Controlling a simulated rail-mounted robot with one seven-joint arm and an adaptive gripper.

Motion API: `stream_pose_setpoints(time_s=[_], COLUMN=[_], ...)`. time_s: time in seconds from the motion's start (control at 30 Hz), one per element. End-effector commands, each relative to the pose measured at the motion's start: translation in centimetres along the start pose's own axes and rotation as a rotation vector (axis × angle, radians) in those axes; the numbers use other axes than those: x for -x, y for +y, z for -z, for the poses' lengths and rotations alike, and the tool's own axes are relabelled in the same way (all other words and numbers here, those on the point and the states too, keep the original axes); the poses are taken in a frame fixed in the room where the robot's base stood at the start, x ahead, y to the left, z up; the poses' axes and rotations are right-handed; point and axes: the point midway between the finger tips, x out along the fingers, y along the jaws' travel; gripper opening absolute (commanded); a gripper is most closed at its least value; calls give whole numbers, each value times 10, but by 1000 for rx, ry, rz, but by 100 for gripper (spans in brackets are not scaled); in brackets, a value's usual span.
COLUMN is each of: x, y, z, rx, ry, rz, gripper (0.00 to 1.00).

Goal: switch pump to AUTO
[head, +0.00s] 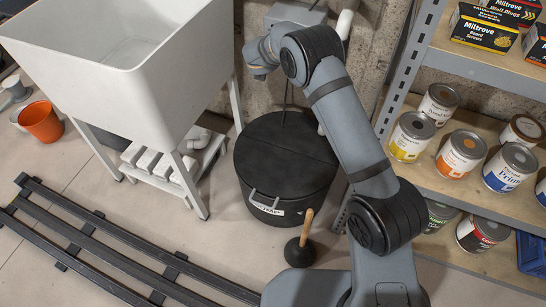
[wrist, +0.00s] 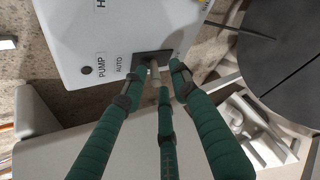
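The pale pump control box (wrist: 75,40) fills the upper left of the wrist view. It carries sideways labels reading PUMP (wrist: 101,65) and AUTO (wrist: 119,64), and a part-cut label starting with H at the top edge. In the head view a grey box (head: 297,13) shows on the wall; my arm hides my fingers there.
A white sink (head: 120,60) stands left of my arm. A shelf (head: 480,190) with several paint cans is at right. An orange bucket (head: 41,121) is far left.

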Motion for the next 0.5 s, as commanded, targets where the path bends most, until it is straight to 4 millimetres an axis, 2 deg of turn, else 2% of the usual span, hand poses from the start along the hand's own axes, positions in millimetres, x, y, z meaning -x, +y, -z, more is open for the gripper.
stream_pose_setpoints(time_s=[0.03, 0.5], x=[-6, -10], y=[-6, -13], z=[7, 16], rx=[3, 57], ry=[-15, -177], rz=[-10, -104], gripper=[28, 28])
